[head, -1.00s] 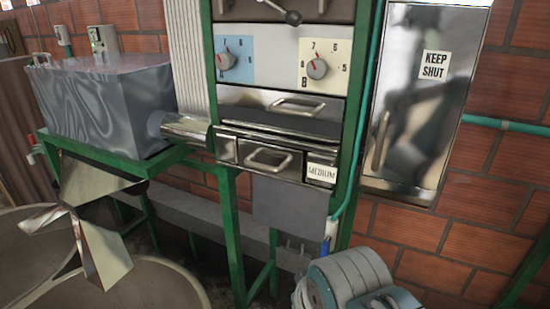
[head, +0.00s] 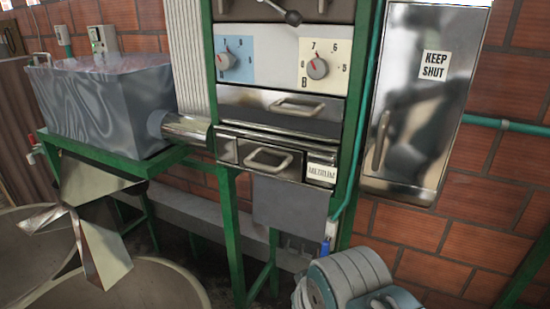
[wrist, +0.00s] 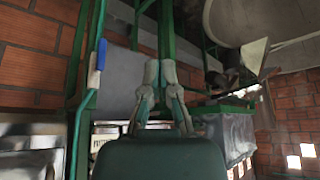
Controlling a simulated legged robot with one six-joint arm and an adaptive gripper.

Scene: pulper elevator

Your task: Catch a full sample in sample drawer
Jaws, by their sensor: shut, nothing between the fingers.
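In the head view, a green-framed cabinet holds an upper drawer with a pale handle (head: 298,105). Below it is a lower metal drawer (head: 234,151) with its own handle (head: 268,160) and a white label (head: 321,173) that seems to read MEDIUM. I cannot tell which is the sample drawer, and the inside of both is hidden. My gripper (wrist: 160,68) shows in the wrist view, shut and empty, its two fingers together. It touches no drawer. My arm shows at the bottom of the head view, below and right of the drawers.
A blue dial (head: 226,61) and a cream dial (head: 317,68) sit above the drawers. A metal pipe (head: 186,128) runs from a grey tank (head: 110,105) to the cabinet. A KEEP SHUT cabinet (head: 418,110) hangs at right. Round vats (head: 150,285) fill the lower left.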

